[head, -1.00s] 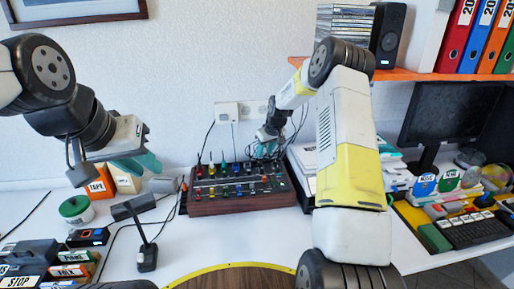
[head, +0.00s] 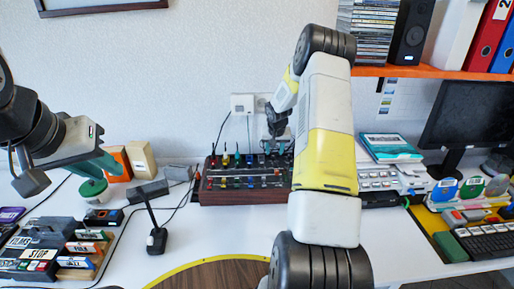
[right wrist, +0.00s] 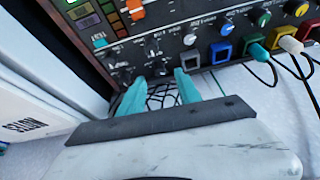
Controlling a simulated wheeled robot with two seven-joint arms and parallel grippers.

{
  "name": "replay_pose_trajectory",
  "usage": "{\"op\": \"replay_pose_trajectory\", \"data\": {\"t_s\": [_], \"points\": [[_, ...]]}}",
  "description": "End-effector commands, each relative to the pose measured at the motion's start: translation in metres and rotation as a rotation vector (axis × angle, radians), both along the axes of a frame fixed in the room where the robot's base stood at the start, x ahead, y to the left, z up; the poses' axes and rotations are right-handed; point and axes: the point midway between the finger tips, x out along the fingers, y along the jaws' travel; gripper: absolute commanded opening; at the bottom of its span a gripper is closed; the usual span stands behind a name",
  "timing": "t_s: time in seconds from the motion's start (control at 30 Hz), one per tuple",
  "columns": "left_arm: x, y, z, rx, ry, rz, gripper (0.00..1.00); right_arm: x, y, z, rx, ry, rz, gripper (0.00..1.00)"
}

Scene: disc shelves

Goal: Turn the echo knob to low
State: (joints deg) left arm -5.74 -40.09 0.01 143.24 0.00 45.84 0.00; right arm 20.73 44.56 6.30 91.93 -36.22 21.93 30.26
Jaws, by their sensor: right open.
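The mixing console (head: 240,190), a dark box with a wooden front and rows of coloured knobs, stands on the table against the wall. In the right wrist view its panel (right wrist: 170,28) fills the top, with several small dark knobs (right wrist: 145,55) near my fingertips. I cannot read which knob is the echo knob. My right gripper (head: 272,145) is at the console's right part; in the right wrist view its teal fingers (right wrist: 159,88) are apart with nothing between them, close to the panel's edge. My left gripper (head: 100,165) hangs empty at the left, above the table, its opening unclear.
A grey desk lamp-like stand (head: 157,240) is front left of the console. Cables (right wrist: 295,65) plug into the panel's lower edge. A stack of papers (head: 375,178) is right of the console.

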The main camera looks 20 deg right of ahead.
Motion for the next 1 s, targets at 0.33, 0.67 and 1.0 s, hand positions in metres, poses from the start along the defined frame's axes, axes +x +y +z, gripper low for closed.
{"op": "replay_pose_trajectory", "data": {"t_s": [0.33, 0.67, 1.0], "points": [[0.000, 0.000, 0.000, 0.000, 0.000, 0.000, 0.25, 0.014, -0.004, -0.035, 0.001, -0.001, 0.000, 0.40], [0.000, 0.000, 0.000, 0.000, 0.000, 0.000, 0.25, 0.015, -0.004, -0.037, 0.001, -0.001, 0.000, 0.29], [0.000, 0.000, 0.000, 0.000, 0.000, 0.000, 0.25, 0.015, -0.004, -0.037, 0.002, 0.000, 0.004, 0.00]]}}
